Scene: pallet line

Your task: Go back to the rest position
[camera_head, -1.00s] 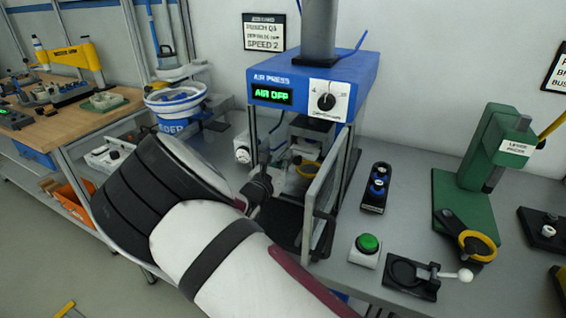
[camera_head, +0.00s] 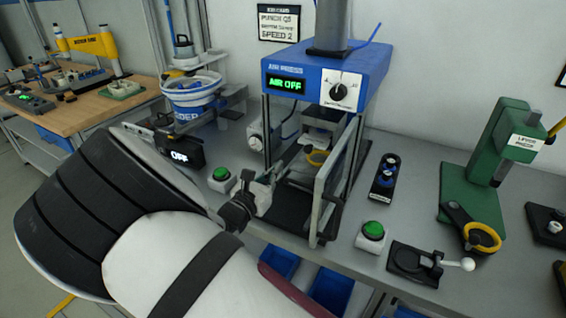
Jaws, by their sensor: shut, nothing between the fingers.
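My gripper (camera_head: 264,192) is at the middle of the camera_head view, just in front of the left side of the air press (camera_head: 327,68). It looks shut and empty, though its fingertips are small and partly merge with the press frame behind. My white and black arm fills the lower left and hides part of the bench and floor. The press display reads AIR OFF.
A green button box (camera_head: 220,179) and a black OFF display (camera_head: 180,156) stand left of my gripper. Another green button (camera_head: 372,232), a blue-button panel (camera_head: 384,178), a lever clamp (camera_head: 425,262) and the green lever press (camera_head: 497,160) stand right. Blue bins (camera_head: 333,291) sit below the bench.

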